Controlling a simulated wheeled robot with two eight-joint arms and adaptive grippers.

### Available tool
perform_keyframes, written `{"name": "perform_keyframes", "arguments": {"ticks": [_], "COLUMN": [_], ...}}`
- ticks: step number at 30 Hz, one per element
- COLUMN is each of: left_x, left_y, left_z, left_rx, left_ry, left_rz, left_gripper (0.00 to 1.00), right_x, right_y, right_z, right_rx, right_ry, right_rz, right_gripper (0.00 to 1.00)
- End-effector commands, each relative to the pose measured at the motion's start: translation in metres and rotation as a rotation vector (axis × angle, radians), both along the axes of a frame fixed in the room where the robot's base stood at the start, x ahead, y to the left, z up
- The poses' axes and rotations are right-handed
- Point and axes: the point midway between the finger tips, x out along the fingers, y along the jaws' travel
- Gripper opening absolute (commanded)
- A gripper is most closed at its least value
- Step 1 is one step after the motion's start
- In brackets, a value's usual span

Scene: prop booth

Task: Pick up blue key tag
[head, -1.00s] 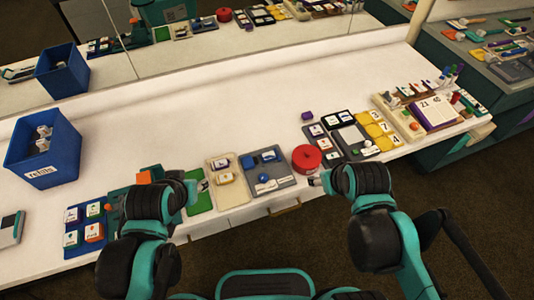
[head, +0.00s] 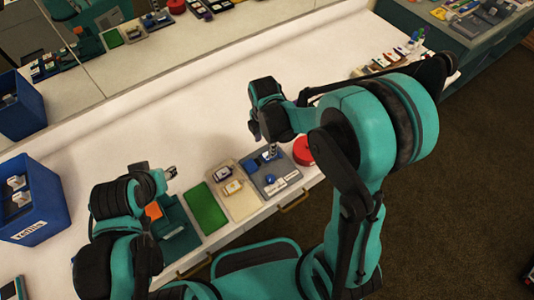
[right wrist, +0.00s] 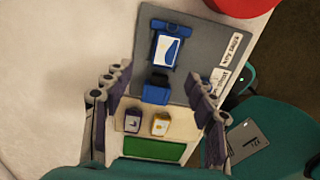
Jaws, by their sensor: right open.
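The grey tray (head: 285,171) holds two blue pieces. One is a small plain blue block (right wrist: 156,90); the other is a larger blue piece with a white and blue face (right wrist: 167,48). I cannot tell for sure which is the blue key tag. My right gripper (head: 270,152) is above this tray, pointing down and partly hiding the blue pieces in the head view. In the right wrist view its fingers (right wrist: 157,76) are spread, with the small blue block appearing between them and nothing held. My left gripper (head: 170,172) is over the left part of the counter; its opening is unclear.
A beige tray (head: 242,203) with a dark and a yellow tag lies left of the grey tray, then a green mat (head: 206,207). A red round tin (head: 303,151) stands right of the grey tray. A blue bin (head: 35,235) stands far left.

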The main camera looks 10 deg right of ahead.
Motion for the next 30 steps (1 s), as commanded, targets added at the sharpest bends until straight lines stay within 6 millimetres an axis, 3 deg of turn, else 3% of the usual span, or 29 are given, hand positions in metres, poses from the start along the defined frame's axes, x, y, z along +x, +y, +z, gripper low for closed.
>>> {"name": "perform_keyframes", "arguments": {"ticks": [12, 20, 21, 26, 30], "left_x": [0.0, 0.0, 0.0, 0.0, 0.0], "left_y": [0.0, 0.0, 0.0, 0.0, 0.0], "left_z": [-0.03, -0.03, -0.03, -0.03, -0.03], "left_rx": [0.0, 0.0, 0.0, 0.0, 0.0], "left_ry": [0.0, 0.0, 0.0, 0.0, 0.0], "left_rz": [0.0, 0.0, 0.0, 0.0, 0.0], "left_gripper": [0.4, 0.4, 0.4, 0.4, 0.4], "right_x": [-0.005, -0.005, -0.005, -0.005, -0.005], "right_y": [-0.007, -0.006, -0.006, -0.006, -0.006], "right_z": [-0.055, -0.059, -0.059, -0.059, -0.059], "right_rx": [0.001, 0.001, 0.001, 0.001, 0.001], "right_ry": [-0.002, -0.002, -0.002, -0.002, -0.002], "right_rz": [-0.003, -0.003, -0.003, -0.003, -0.003], "right_gripper": [0.57, 0.57, 0.54, 0.12, 0.06]}}
